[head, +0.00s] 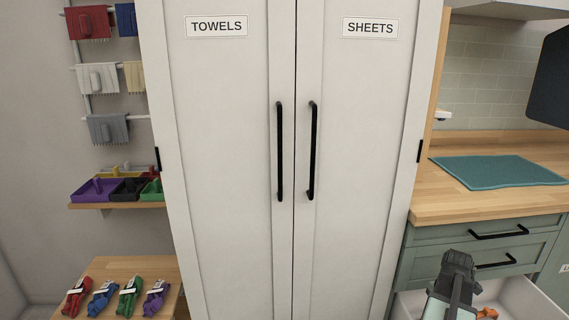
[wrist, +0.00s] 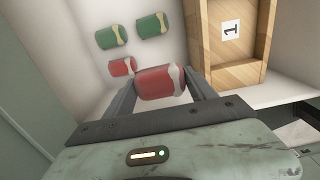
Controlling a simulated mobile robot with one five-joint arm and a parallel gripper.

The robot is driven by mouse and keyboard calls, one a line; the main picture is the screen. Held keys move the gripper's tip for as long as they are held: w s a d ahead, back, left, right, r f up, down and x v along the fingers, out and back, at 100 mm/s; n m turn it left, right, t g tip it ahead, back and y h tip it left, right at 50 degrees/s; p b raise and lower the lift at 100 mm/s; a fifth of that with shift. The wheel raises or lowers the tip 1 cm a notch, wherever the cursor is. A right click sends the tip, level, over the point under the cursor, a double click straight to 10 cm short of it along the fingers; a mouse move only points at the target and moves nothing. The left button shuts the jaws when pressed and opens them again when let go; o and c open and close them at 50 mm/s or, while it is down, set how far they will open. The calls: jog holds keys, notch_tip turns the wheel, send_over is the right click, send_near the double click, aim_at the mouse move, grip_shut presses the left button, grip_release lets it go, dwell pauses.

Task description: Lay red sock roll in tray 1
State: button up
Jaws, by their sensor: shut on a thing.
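In the wrist view my gripper (wrist: 160,88) is shut on a red sock roll (wrist: 158,82) with a pale band at its right end. The roll is held between the two dark fingers, over a white drawer interior. Tray 1 (wrist: 255,73), a wooden tray with a white label reading 1, lies to the right of the held roll. The roll is left of the tray's left wall, not over its floor. In the head view my arm's end reaches down at the open drawer (head: 525,298); the fingertips and held roll are hidden there.
A second, smaller-looking red roll (wrist: 122,67) and two green rolls (wrist: 152,24) lie on the white floor left of the tray. A counter (head: 480,205) with a teal mat (head: 497,172) is above the drawer. A closed cupboard (head: 230,150) stands to the left.

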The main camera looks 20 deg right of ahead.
notch_tip(320, 180, up, 30)
jog(key=p, duration=2.8)
jog(key=shift+p, duration=0.4)
